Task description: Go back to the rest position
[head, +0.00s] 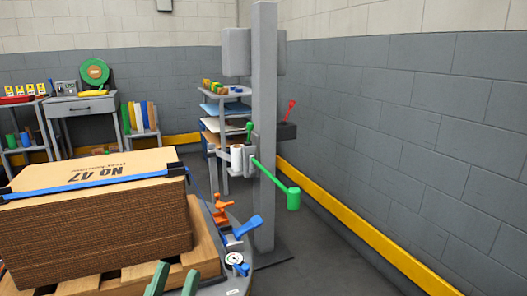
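The two green fingers of my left gripper (177,270) show at the bottom edge of the head view, in front of the pallet and the round grey table. The fingertips stand apart with nothing between them, so it is open and empty. The rest of that arm is out of view below. My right gripper is not in view.
A stack of cardboard blanks (95,225) marked No 47, with a blue strap (95,184), lies on a wooden pallet (203,235) at left. An orange clamp (220,209), a blue lever (248,228) and a round dial (234,259) sit close by. A grey post (264,130) carries a green arm (272,174). Floor is clear at right.

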